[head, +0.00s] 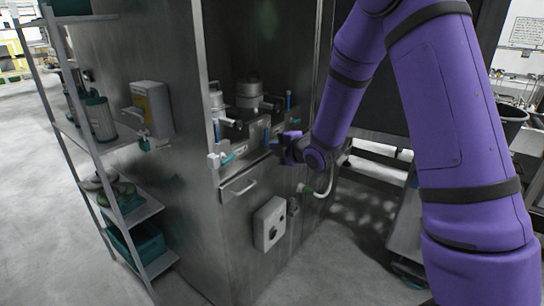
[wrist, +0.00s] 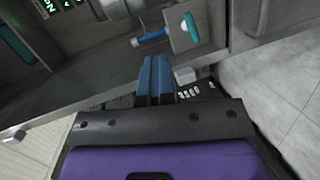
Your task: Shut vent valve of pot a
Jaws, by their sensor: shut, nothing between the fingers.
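Two grey metal pots stand in the cabinet recess in the head view, a left pot (head: 216,100) and a right pot (head: 248,92). No label shows which is pot a. Small valves with coloured handles sit along the recess front: a teal handle (head: 233,157) at the left and an upright blue handle (head: 289,100) at the right. My gripper (head: 279,149) is at the recess's front edge, right of the teal handle. In the wrist view its blue fingers (wrist: 155,78) are together and empty, just below a blue handle (wrist: 150,39). A teal handle (wrist: 190,27) is beyond, to the right.
The steel cabinet (head: 150,60) surrounds the recess. A drawer-like front with a bar handle (head: 239,186) and a grey switch box (head: 269,224) are below it. A shelf rack (head: 108,148) stands at left.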

